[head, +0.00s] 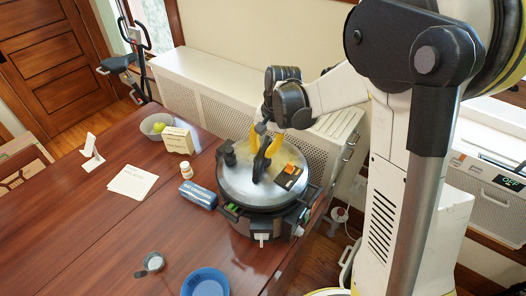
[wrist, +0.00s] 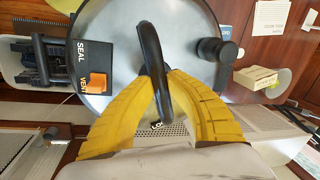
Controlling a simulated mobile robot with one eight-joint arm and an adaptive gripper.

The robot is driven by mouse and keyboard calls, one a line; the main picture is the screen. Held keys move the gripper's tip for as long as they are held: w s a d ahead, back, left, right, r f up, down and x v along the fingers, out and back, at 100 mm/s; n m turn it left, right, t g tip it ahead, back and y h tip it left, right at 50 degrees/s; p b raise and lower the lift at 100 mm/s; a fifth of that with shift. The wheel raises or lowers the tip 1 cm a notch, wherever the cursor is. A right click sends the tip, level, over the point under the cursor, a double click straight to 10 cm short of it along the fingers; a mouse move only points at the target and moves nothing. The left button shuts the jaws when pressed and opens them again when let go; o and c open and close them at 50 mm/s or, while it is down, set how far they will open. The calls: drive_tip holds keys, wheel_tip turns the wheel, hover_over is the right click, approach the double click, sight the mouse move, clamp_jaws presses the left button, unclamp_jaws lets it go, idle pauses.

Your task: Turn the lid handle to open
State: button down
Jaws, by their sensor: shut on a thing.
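A large round metal pot (head: 262,220) with a grey lid (head: 240,182) stands near the right edge of the wooden table. The lid also shows in the wrist view (wrist: 190,60). A black arched lid handle (wrist: 152,62) rises from the middle of the lid. My gripper (head: 262,140) has come down from above, its yellow fingers on either side of the handle. In the wrist view the gripper (wrist: 158,88) is shut on the handle. An orange switch on a black panel marked SEAL (wrist: 90,65) sits on the lid's edge, and a black knob (wrist: 217,50) sits opposite.
A white radiator cover (head: 215,95) stands behind.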

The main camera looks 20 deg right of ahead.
drive_tip(key=shift+a+m+t+b, duration=0.15)
drive_tip(key=shift+m+t+b, duration=0.25)
drive_tip(key=shift+m, duration=1.5)
drive_tip(key=c, duration=1.3)
unclamp_jaws()
drive_tip(key=v, duration=1.2)
drive_tip(key=shift+a, duration=0.25)
drive_tip(key=shift+h, duration=0.3)
